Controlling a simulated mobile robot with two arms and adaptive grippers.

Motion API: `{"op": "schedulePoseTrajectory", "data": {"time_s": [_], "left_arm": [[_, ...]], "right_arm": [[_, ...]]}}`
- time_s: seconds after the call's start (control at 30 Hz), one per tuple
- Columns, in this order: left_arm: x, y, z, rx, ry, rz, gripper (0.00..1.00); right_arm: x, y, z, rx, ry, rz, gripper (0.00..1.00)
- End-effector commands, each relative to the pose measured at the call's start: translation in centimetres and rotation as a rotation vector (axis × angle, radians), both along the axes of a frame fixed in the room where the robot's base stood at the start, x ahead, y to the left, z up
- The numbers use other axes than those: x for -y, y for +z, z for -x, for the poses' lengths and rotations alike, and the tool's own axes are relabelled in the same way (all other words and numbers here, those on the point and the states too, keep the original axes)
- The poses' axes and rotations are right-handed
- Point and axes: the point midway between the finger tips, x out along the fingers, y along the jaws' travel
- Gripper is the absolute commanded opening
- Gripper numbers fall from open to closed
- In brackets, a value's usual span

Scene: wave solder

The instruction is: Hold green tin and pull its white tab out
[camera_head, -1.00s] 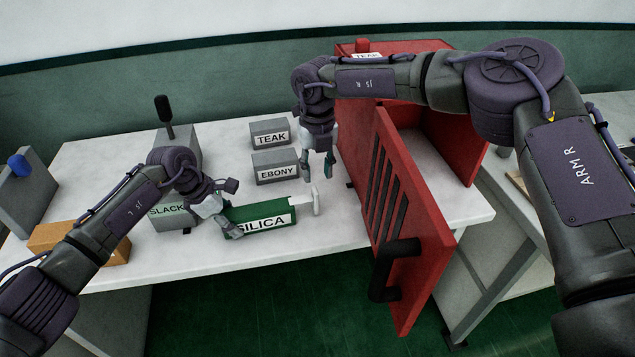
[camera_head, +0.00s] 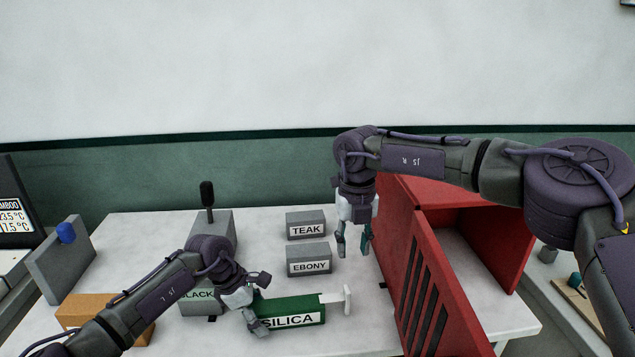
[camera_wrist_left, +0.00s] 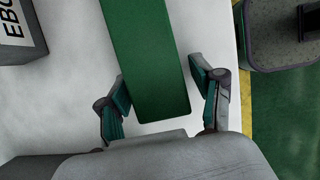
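The green tin (camera_head: 300,307), labelled SILICA, lies on the table near its front edge. Its white tab (camera_head: 347,300), a short stem with a crossbar, sticks out of its right end. My left gripper (camera_head: 254,312) is at the tin's left end. In the left wrist view the open fingers (camera_wrist_left: 163,105) stand either side of the green tin (camera_wrist_left: 150,55); a gap shows at the right finger, and I cannot tell whether the left finger touches. My right gripper (camera_head: 353,245) is open and empty, pointing down, above and behind the tab.
Grey boxes labelled TEAK (camera_head: 306,224) and EBONY (camera_head: 309,260) stand behind the tin. A red cabinet (camera_head: 455,205) with its slotted door (camera_head: 430,300) open stands right of the tab.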

Motion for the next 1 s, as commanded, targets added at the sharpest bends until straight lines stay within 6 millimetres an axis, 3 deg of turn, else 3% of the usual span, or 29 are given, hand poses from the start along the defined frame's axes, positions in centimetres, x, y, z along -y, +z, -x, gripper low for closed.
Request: {"op": "schedulePoseTrajectory", "data": {"time_s": [0.43, 0.8, 1.0], "left_arm": [[-0.4, 1.1, -0.2, 0.006, 0.001, 0.002, 0.74], [-3.2, 7.9, 0.0, 0.006, 0.001, 0.001, 0.74], [-4.3, 10.5, 0.1, 0.004, 0.001, 0.001, 0.74]], "right_arm": [[0.0, 0.0, 0.0, 0.000, 0.000, 0.000, 0.38], [0.0, 0.0, 0.0, 0.000, 0.000, 0.000, 0.38], [0.0, 0.0, 0.0, 0.000, 0.000, 0.000, 0.38]]}}
